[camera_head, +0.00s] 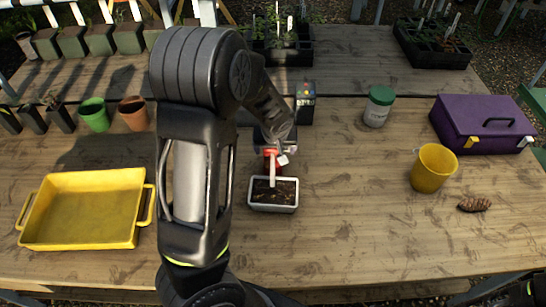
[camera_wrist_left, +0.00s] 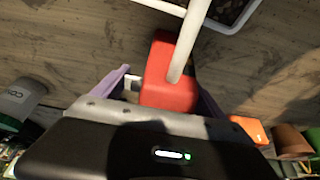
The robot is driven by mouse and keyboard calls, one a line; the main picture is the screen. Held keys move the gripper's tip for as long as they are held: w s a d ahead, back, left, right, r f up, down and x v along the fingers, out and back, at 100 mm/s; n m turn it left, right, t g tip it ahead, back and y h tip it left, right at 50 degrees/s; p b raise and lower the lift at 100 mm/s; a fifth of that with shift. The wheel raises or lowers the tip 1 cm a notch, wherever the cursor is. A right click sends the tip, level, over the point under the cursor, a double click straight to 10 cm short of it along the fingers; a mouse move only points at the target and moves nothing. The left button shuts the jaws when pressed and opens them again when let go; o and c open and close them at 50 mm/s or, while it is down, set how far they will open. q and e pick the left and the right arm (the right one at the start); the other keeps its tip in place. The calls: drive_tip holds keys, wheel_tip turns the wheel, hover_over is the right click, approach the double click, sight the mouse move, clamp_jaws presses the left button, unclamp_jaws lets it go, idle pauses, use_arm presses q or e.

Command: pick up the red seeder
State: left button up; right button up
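The red seeder (camera_head: 271,158) is near the middle of the table in the head view, with its pale spout over a small grey planter of dark soil (camera_head: 273,207). In the left wrist view the red body (camera_wrist_left: 168,80) lies between the purple fingers of my left gripper (camera_wrist_left: 163,78). The left finger stands apart from the red body with a small gap; the right finger is close to its side, and I cannot tell whether it touches. My left gripper is open around the seeder. My forearm and wrist partly hide the seeder in the head view. My right gripper is not in view.
A yellow tray (camera_head: 85,210) is on the left, with a green pot (camera_head: 94,114) and a terracotta pot (camera_head: 133,113) behind it. A dark box (camera_head: 305,103) stands behind the seeder. A green-lidded jar (camera_head: 379,106), yellow mug (camera_head: 432,169) and purple toolbox (camera_head: 482,124) are at right.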

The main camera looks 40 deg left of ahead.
use_arm(q)
drive_tip(key=c, duration=1.5)
wheel_tip(320, 180, up, 10)
drive_tip(key=shift+b, duration=0.5)
